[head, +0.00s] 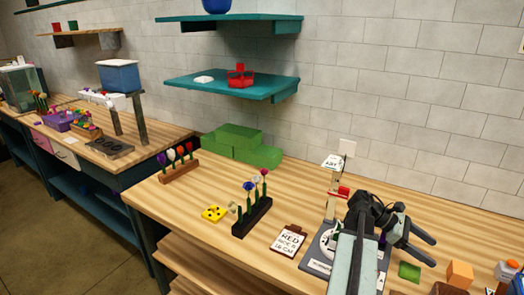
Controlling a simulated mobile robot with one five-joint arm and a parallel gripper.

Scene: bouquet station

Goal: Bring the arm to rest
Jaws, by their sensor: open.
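My arm reaches up from the bottom edge, right of centre, over the wooden bench (210,211). My gripper (432,250) is at the right, its two dark fingers apart and pointing right and down in the picture. I see nothing between the fingers. It appears over the bench's right part, above and near a small green block (409,271); its height over the bench is hard to judge. My arm hides part of a dark station (312,262) with a white dial and an upright post.
An orange block (459,273) and an orange-capped bottle (510,269) stand right of my gripper. A clipboard (289,240), a dark flower rack (252,217), a yellow piece (214,213) and a wooden flower rack (179,171) stand left. Teal shelves (270,91) hang above.

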